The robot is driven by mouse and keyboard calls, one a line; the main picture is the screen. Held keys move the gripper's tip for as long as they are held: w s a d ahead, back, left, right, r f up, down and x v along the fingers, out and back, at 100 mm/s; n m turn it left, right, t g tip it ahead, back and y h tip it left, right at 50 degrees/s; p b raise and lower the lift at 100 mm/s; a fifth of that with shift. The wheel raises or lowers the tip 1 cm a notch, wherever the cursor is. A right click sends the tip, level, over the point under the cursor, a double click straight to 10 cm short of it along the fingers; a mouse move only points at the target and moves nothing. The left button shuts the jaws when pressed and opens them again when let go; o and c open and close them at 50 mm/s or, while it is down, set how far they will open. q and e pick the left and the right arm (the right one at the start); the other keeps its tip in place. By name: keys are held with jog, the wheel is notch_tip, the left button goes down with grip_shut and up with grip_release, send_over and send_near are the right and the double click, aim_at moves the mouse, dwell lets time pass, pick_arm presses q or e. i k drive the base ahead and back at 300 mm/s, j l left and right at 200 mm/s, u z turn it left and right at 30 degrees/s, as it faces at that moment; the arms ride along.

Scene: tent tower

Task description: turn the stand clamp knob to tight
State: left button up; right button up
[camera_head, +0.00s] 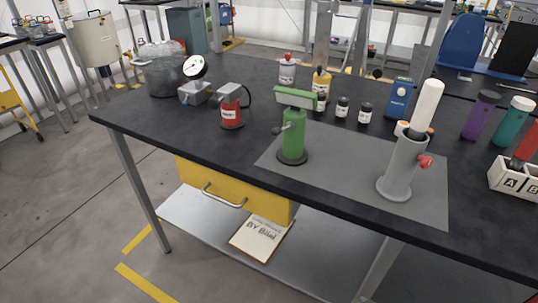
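A grey upright stand (399,167) is on the grey mat (334,163) at the right of the table. A white rod (428,104) rises from its top, tilted a little to the right. A red knob (425,161) sticks out of the right side of the stand, the likely clamp knob. I cannot tell from here whether it is tight or loose. A green stand (293,136) with a flat top bar and a small grey side knob (279,130) is on the mat to the left. Neither of my grippers is in view.
Small dark bottles (342,106) and a blue container (398,99) are behind the mat. A white lettered rack (515,181) and coloured cylinders are at the right. A red canister (231,106) is to the left. The table's front edge is clear.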

aim_at(425, 163)
jog(key=k+z, duration=0.1)
jog(key=z, duration=0.6)
jog(key=k+l+z, duration=0.1)
jog(key=z, duration=0.25)
